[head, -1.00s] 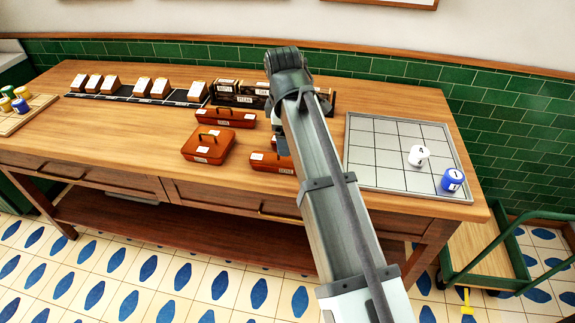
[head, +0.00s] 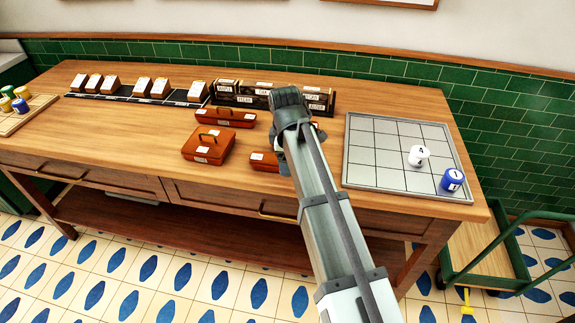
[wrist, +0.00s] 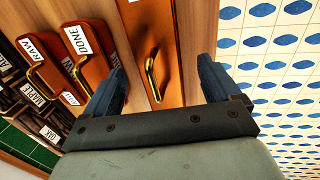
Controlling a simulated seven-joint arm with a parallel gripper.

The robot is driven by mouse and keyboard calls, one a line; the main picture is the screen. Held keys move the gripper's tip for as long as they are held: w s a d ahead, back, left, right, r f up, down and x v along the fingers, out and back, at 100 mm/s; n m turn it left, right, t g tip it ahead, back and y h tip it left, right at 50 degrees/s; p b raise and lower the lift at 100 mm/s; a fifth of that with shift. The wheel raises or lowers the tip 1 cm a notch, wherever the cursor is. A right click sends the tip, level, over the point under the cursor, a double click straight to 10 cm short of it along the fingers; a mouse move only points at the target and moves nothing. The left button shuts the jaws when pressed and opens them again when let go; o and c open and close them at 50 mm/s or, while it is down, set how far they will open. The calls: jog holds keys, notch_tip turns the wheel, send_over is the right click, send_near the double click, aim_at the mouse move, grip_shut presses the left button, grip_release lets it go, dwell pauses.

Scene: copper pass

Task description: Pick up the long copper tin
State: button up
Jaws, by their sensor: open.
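Several copper tins with handles and white labels lie on the counter in the head view. A long tin (head: 225,118) lies at the back left, a squarer tin (head: 207,146) in front of it, and another tin (head: 262,161) near the front edge, partly hidden by my arm. In the wrist view a long copper-brown body with a brass handle (wrist: 135,60) shows between the fingers, apparently a tin. Tins labelled RAW (wrist: 42,75) and DONE (wrist: 88,62) lie to their left.
A dark labelled rack (head: 240,101) stands behind the tins. A grey gridded tray (head: 375,150) at right bears a white canister (head: 418,156) and a blue one (head: 452,180). Small label blocks stand at the back left.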

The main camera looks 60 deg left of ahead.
notch_tip(320, 180, down, 2)
jog(key=shift+w+a+f, duration=0.1)
jog(key=shift+a, duration=0.05)
jog(key=c, duration=1.6)
jog(key=shift+o, duration=0.2)
